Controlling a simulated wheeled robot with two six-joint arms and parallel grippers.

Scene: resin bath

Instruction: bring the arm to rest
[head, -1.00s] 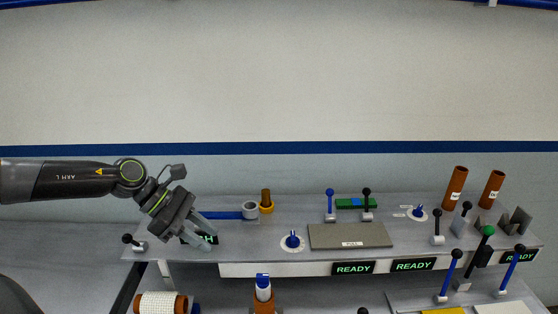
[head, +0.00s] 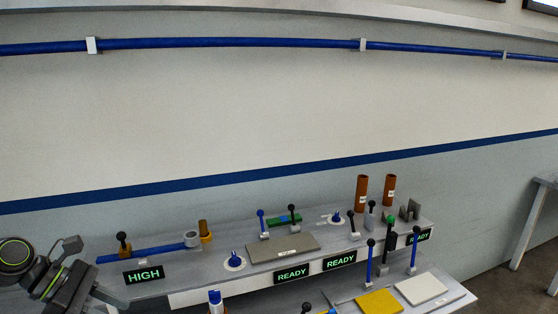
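My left arm shows at the lower left of the head view. Its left gripper (head: 98,298) points down and right, at the left end of the bench, below and left of the green HIGH display (head: 144,275). Its fingers are partly cut off by the bottom edge, so I cannot tell whether they are open or shut. I see nothing held in the part that shows. My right arm and gripper are not in view.
The grey bench (head: 205,278) carries several levers, blue knobs (head: 234,261), a flat grey plate (head: 283,248) and two brown tubes (head: 361,193). Yellow (head: 379,302) and white (head: 421,289) slabs lie lower right. Another table (head: 546,183) stands far right.

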